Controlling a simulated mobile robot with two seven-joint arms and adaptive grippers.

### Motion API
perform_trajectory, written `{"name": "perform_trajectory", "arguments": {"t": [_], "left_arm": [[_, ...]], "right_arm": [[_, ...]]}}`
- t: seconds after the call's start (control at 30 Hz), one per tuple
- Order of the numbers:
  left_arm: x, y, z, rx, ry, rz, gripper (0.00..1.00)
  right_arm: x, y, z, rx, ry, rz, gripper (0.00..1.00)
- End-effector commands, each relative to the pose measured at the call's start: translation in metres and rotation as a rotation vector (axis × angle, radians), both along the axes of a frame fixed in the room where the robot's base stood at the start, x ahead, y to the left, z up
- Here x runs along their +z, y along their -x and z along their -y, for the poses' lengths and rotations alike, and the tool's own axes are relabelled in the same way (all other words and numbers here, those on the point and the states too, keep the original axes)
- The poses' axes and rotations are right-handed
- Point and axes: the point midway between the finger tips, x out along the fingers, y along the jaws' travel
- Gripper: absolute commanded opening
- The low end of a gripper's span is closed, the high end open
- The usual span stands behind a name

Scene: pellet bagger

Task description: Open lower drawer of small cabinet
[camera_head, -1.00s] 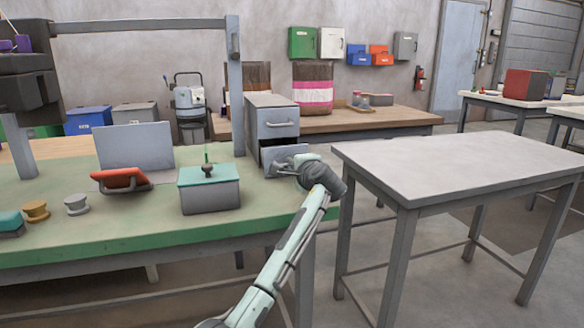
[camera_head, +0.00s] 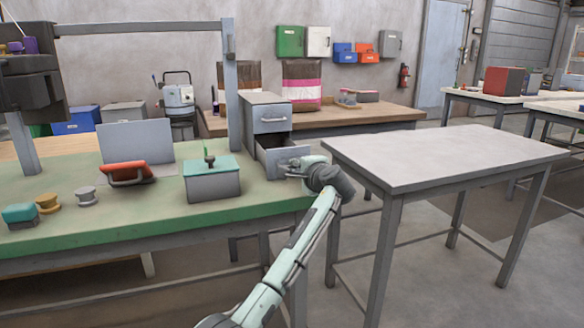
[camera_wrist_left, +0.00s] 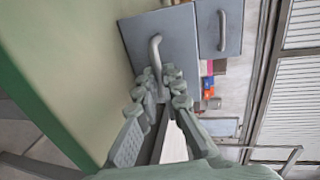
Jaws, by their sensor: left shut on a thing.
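The small grey cabinet (camera_head: 244,112) stands at the right end of the green-topped bench. Its upper drawer (camera_head: 272,118) is closed and has a bar handle. Its lower drawer (camera_head: 268,157) is pulled partly out, with the dark inside showing above its front. My left gripper (camera_head: 297,168) is at the front of this drawer. In the left wrist view, the fingers (camera_wrist_left: 162,82) are shut on the lower drawer handle (camera_wrist_left: 154,50), a curved grey bar. The drawer front (camera_wrist_left: 180,35) is right behind it. My right gripper is not in view.
On the green bench (camera_head: 130,222), a grey box with a teal lid (camera_head: 212,184) stands left of the drawer, beside an orange device (camera_head: 128,172). A bare light table (camera_head: 440,155) stands to the right. Floor shows between this table and the bench.

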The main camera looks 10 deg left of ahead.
Motion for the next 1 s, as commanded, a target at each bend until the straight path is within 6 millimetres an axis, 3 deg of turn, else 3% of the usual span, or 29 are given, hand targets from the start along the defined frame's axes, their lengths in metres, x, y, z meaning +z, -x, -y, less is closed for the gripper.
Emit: {"name": "perform_trajectory", "arguments": {"t": [0.23,0.3,0.43,0.77,1.0], "left_arm": [[0.000,0.000,0.000,0.002,-0.001,0.001,0.00],[0.000,0.000,0.000,0.002,-0.001,0.001,0.14],[0.000,0.000,0.000,0.002,-0.001,0.001,0.28],[0.001,0.002,0.002,0.001,0.000,0.000,0.28],[0.008,0.032,0.023,-0.002,0.001,0.001,0.28]], "right_arm": [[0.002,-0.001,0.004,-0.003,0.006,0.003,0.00],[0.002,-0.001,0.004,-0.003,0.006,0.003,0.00],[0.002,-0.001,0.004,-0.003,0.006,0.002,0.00],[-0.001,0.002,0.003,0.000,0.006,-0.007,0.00],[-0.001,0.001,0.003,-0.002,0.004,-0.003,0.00]]}}
